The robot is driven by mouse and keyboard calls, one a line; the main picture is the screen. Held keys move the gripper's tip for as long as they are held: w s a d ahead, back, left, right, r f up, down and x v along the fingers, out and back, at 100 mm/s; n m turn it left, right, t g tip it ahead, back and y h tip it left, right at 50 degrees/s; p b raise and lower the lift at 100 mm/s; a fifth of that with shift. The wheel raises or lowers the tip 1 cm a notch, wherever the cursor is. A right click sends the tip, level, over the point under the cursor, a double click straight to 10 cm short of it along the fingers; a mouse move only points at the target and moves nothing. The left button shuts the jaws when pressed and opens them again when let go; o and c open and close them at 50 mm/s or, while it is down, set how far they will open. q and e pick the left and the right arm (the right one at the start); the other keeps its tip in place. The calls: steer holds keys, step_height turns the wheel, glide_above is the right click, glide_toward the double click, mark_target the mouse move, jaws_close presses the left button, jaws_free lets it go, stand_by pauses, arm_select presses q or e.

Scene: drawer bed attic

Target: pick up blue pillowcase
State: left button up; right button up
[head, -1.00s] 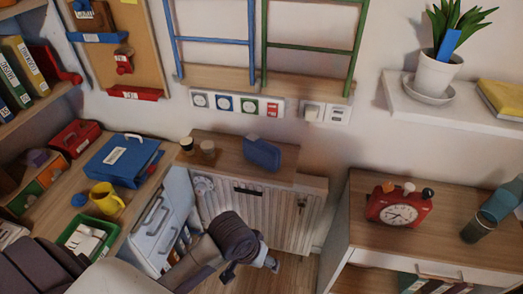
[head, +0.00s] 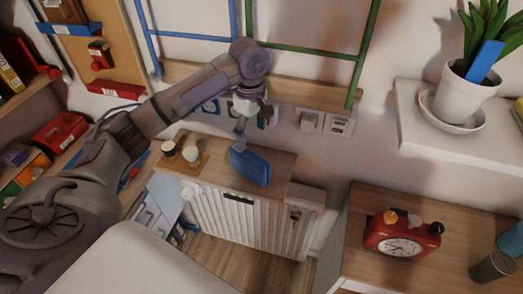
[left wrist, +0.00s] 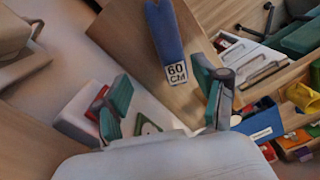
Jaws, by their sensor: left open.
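The blue pillowcase (head: 250,168) is a compact blue bundle on the wooden cabinet top (head: 215,166). In the left wrist view it (left wrist: 163,28) carries a white "60 CM" label and lies ahead of the fingers, apart from them. My left gripper (head: 240,122) is just above the pillowcase, near the wall; it hangs down over its upper edge in the head view. The left wrist view shows the fingers (left wrist: 165,105) spread wide with nothing between them. I cannot tell from the head view whether a fingertip touches the cloth. My right gripper is not in view.
Two cups (head: 180,150) stand left of the pillowcase. Wall sockets (head: 310,121) and a ladder rail (head: 275,88) are close behind the gripper. A red clock (head: 402,234) stands on the right cabinet; a potted plant (head: 468,95) is on the shelf. The cabinet top right of the pillowcase is clear.

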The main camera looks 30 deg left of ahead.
mark_target(249, 153)
arm_select(q)
steer(key=shift+a, duration=0.15)
steer(key=f, duration=0.1)
steer(key=s+f, duration=0.1)
steer(key=f, duration=0.3)
steer(key=shift+s+f+p, duration=0.25)
steer(key=shift+p, duration=0.05)
step_height(249, 153, down, 3)
steer(key=shift+f, duration=0.1)
step_height(249, 153, down, 4)
steer(key=shift+s+r+p, duration=0.1)
steer(key=shift+r+p, duration=0.1)
steer(key=shift+p, duration=0.35)
steer(key=shift+f, duration=0.25)
steer(key=c, duration=1.3)
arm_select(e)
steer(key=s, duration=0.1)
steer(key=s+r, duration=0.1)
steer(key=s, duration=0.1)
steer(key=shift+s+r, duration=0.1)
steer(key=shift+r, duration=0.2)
arm_select(q)
steer(key=shift+r, duration=0.1)
